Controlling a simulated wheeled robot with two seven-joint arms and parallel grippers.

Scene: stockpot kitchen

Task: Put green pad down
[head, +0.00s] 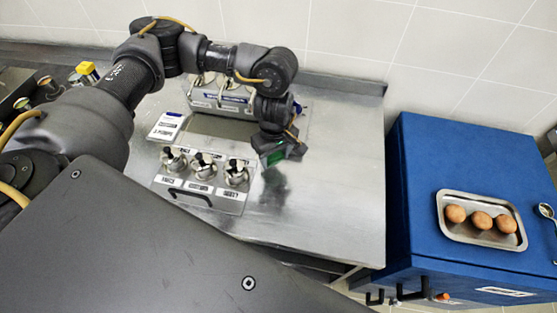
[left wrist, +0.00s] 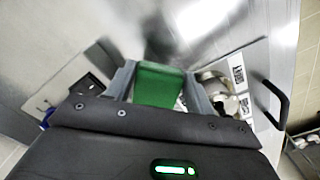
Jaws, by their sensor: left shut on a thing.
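The green pad (left wrist: 158,84) is held between the two fingers of my left gripper (left wrist: 160,85) in the left wrist view. In the head view the left gripper (head: 272,156) points down above the metal counter, and a bit of the green pad (head: 275,158) shows at its tip. A gap between the pad and the counter cannot be measured for certain, though the counter top (head: 320,190) beneath looks bare. My right gripper is not in either view.
A panel with several labelled metal holders (head: 203,170) and a dark handle stands left of the gripper. A labelled metal container (head: 220,97) is behind. A blue cabinet (head: 420,170) to the right bears a metal tray (head: 443,222) with 3 brown eggs. The counter's right side is clear.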

